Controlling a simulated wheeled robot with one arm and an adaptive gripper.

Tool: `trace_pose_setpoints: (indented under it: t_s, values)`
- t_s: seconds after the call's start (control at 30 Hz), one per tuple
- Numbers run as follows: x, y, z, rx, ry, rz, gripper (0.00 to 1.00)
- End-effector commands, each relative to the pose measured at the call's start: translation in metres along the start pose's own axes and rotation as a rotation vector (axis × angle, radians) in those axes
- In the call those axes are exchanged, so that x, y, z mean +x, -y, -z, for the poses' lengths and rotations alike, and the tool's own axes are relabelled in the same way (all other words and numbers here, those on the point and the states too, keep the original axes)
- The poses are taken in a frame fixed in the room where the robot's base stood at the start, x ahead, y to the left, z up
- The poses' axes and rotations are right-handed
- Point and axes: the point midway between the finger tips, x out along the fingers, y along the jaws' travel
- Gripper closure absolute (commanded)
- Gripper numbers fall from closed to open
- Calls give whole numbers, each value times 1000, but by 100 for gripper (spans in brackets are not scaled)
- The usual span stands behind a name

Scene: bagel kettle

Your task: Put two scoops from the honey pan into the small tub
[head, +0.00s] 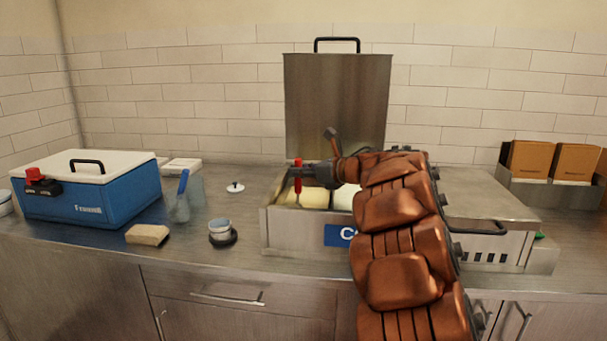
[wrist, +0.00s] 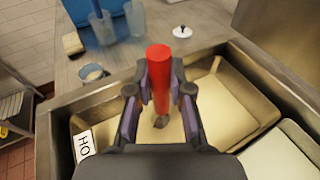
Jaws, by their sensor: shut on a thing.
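My gripper (head: 308,177) is shut on the red handle of a scoop (head: 298,172), held roughly upright over the opened steel unit. In the wrist view my gripper (wrist: 159,91) has its fingers on both sides of the scoop's red handle (wrist: 158,62). The scoop's lower end is over or in the honey pan, whose white label (wrist: 84,144) reads "HO"; the exact depth and any load are hard to tell.
The unit's steel lid (head: 337,100) stands open at the back. Another pan (wrist: 235,105) is beside the honey pan.

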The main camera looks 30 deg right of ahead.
Motion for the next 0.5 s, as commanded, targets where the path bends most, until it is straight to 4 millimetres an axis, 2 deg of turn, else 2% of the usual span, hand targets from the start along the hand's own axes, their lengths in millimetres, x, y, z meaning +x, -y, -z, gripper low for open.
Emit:
trace_pose_setpoints:
  t_s: [0.5]
  values:
    - [4, -6, -1, 0, 0, 0, 100]
